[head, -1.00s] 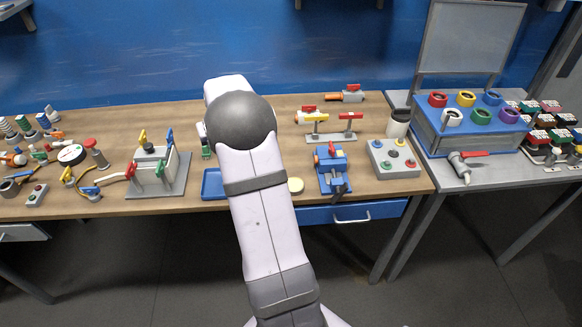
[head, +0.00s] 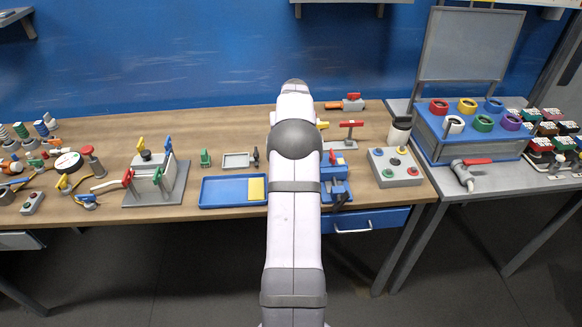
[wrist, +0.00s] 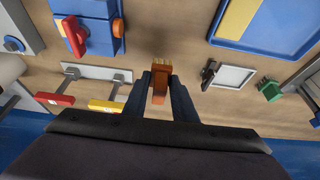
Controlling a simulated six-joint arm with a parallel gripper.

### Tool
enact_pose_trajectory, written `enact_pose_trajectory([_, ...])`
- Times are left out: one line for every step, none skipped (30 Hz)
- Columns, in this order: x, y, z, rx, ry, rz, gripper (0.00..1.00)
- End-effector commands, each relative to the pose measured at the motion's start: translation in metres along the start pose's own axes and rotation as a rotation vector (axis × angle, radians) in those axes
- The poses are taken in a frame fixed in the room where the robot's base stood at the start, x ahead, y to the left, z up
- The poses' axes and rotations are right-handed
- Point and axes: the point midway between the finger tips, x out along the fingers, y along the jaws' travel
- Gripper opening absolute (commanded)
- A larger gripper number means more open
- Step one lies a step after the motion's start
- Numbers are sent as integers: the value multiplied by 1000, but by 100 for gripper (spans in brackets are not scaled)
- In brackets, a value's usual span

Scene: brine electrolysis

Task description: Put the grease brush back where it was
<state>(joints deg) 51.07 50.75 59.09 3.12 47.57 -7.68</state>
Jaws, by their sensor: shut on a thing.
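The grease brush (wrist: 159,88) is an orange-brown piece with pale bristles at its tip, seen in the wrist view. My gripper (wrist: 160,80) is shut on it, with one dark finger on each side. The bristle end points away from the palm, above the wooden bench (wrist: 160,30); I cannot tell the exact height. In the head view my arm hides both the gripper and the brush.
A blue tray (head: 222,192) with a yellow pad (head: 257,188) and a small grey tray (head: 236,160) lie left of my arm. A blue vise (head: 335,186) and a rack with red (wrist: 52,99) and yellow (wrist: 106,106) handles stand close by.

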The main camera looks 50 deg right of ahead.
Motion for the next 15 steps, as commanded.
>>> enact_pose_trajectory([5, 0, 3, 0, -4, -1, 7])
enact_pose_trajectory([9, 0, 5, 0, -4, -1, 7])
enact_pose_trajectory([16, 0, 8, 0, -5, -1, 7])
enact_pose_trajectory([20, 0, 10, 0, -5, -1, 7])
enact_pose_trajectory([24, -1, 11, 0, -4, -1, 7])
enact_pose_trajectory([29, -1, 14, 0, -4, -1, 7])
enact_pose_trajectory([33, -1, 15, 0, -4, -1, 7])
enact_pose_trajectory([36, -1, 16, 0, -3, 0, 7])
enact_pose_trajectory([40, -1, 18, 0, -3, -1, 7])
enact_pose_trajectory([42, -1, 18, 0, -2, 0, 7])
enact_pose_trajectory([44, -1, 19, 0, -1, 0, 7])
enact_pose_trajectory([46, -1, 19, 0, 0, 0, 7])
enact_pose_trajectory([46, -1, 20, 0, 0, 0, 7])
enact_pose_trajectory([47, -1, 20, 0, 0, 0, 7])
enact_pose_trajectory([47, -1, 20, 0, 0, 0, 7])
